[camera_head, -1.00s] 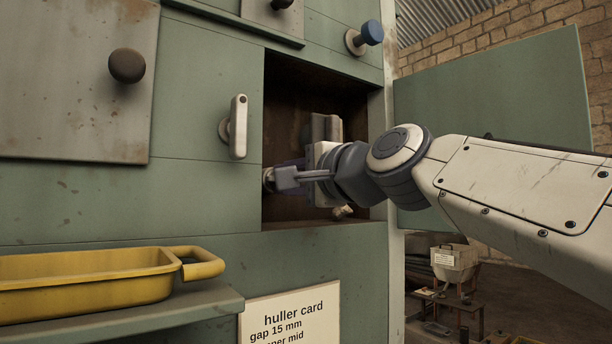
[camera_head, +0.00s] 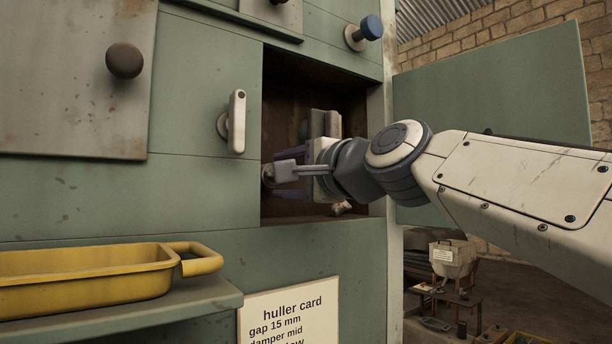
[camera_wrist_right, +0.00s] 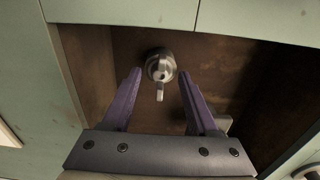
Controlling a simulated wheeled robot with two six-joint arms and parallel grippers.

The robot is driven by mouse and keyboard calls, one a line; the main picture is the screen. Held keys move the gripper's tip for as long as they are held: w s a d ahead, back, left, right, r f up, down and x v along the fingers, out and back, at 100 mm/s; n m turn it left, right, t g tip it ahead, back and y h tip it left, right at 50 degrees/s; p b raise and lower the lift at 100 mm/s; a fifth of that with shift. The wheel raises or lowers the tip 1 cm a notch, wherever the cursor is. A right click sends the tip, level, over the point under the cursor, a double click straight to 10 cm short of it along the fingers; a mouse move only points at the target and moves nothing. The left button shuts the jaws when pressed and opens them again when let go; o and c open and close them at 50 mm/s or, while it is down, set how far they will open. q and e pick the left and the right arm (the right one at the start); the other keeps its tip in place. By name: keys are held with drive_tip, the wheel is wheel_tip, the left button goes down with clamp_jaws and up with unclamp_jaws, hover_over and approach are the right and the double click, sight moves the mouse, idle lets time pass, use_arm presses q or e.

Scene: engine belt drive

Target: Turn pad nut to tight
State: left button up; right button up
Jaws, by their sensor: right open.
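My right gripper (camera_head: 285,174) reaches from the right into the open recess in the green machine. In the right wrist view, its two purple fingers (camera_wrist_right: 158,85) are open and empty. A round metal fitting with a short lever-like tab, seemingly the pad nut (camera_wrist_right: 160,68), lies between and just beyond the fingertips. Its tab points down in that picture. No contact between fingers and nut is visible. In the head view, a small round metal part (camera_head: 267,174) shows beside the fingertips, mostly hidden by the gripper. My left gripper is not in view.
The recess (camera_head: 290,90) has brown walls close around the gripper, with a grey metal block (camera_head: 325,124) behind it. A white lever handle (camera_head: 237,122) is on the panel left of the opening. A green door (camera_head: 495,110) stands open at right. A yellow tray (camera_head: 90,280) sits on a shelf.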

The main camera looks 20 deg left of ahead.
drive_tip(key=b+v, duration=0.5)
drive_tip(key=v, duration=0.5)
drive_tip(key=shift+d, duration=0.2)
drive_tip(key=shift+s, duration=0.15)
